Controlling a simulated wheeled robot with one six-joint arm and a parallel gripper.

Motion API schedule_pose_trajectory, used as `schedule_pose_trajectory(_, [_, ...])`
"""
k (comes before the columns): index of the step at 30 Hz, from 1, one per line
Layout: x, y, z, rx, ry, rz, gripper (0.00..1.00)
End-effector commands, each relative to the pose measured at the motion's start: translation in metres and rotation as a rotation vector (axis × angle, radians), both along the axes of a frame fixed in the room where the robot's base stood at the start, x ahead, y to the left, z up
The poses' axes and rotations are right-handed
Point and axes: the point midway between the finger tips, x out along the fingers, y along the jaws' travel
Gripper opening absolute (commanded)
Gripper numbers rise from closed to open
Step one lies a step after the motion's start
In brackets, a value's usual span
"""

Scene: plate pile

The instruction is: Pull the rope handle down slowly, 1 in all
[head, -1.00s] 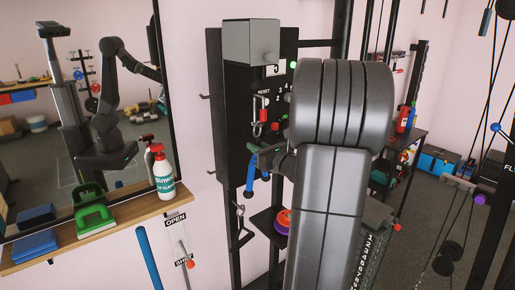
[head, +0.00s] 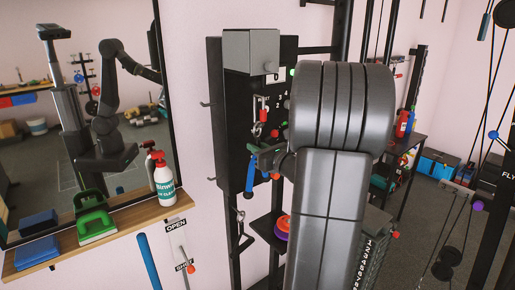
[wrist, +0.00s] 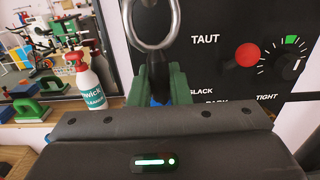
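The rope handle (head: 250,178) hangs in front of a black wall panel in the head view, its blue ends pointing down below my gripper. A metal ring (wrist: 135,38) and a dark strap show above it in the wrist view. A red-and-silver clip (head: 262,112) hangs just above in the head view. My gripper (wrist: 164,88) has its green fingers on either side of the dark middle of the handle, with a little blue showing low between them. It appears shut on the handle. My arm hides part of the panel and the gripper in the head view.
The black panel (head: 226,140) has a grey box (head: 250,52) on top. A spray bottle (head: 162,180) and green brush (head: 94,222) stand on a shelf at left.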

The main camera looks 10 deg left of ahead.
Motion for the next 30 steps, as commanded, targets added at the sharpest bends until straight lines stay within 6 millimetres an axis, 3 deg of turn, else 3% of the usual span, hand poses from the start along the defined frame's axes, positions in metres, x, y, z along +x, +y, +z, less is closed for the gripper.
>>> schedule_pose_trajectory(1, [0.0, 0.0, -0.002, -0.002, 0.004, 0.0, 0.26])
schedule_pose_trajectory(3, [0.0, 0.0, -0.002, -0.001, 0.003, 0.0, 0.4])
schedule_pose_trajectory(4, [0.0, 0.0, -0.002, -0.002, 0.003, 0.0, 0.41])
schedule_pose_trajectory(16, [-0.005, -0.008, -0.001, 0.0, 0.0, -0.002, 0.41])
schedule_pose_trajectory(30, [-0.065, -0.085, -0.002, -0.001, -0.001, -0.004, 0.41])
